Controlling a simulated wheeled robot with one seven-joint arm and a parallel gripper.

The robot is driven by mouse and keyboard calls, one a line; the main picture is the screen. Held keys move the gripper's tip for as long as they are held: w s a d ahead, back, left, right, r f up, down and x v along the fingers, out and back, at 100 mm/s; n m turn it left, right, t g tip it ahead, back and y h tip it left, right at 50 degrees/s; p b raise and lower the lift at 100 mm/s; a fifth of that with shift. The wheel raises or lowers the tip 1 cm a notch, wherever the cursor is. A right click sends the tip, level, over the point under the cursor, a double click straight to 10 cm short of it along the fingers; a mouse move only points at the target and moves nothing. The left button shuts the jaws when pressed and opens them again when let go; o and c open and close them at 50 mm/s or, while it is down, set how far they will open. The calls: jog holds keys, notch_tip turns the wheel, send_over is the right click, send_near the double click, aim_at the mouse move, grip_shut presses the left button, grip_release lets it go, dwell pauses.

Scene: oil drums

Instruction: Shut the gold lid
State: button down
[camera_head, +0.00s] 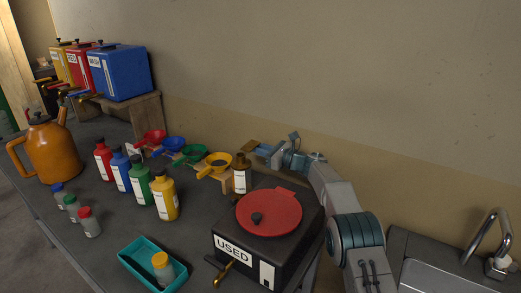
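My gripper (268,155) is at the end of my arm, behind the black box and close to the wall. It is small in the picture, and whether its fingers are open or shut cannot be told. A gold-brown flat piece (250,147) shows just left of it; it may be the gold lid, but its hinge and exact shape are unclear. Whether my gripper touches it cannot be told. Below it stands a brown bottle (241,178) with a white label. Left of that is a yellow funnel-like bowl (218,161) on a wooden stand.
A black box (252,248) marked USED, with a round red lid (270,213), stands in front of my arm. Several coloured bottles (164,197), a teal tray (143,268) and an orange can (50,150) are left. A sink (450,277) is right.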

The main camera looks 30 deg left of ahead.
jog(key=s+r+n+b, duration=0.2)
jog(key=n+b, duration=0.4)
jog(key=n, duration=0.1)
jog(key=s+r+n+b, duration=0.2)
jog(key=n+b, duration=0.5)
jog(key=n, duration=0.1)
jog(key=s+r+n+b, duration=0.2)
jog(key=s+n+b, duration=0.1)
jog(key=n+b, duration=0.3)
jog(key=shift+a+r+n+b, duration=0.3)
jog(key=shift+n, duration=0.5)
jog(key=shift+s+f+n+b, duration=0.15)
jog(key=shift+s+n+b, duration=0.4)
jog(key=shift+n+b, duration=0.55)
jog(key=shift+s+f+n+b, duration=0.1)
jog(key=shift+s+n+b, duration=0.4)
jog(key=shift+n+b, duration=0.55)
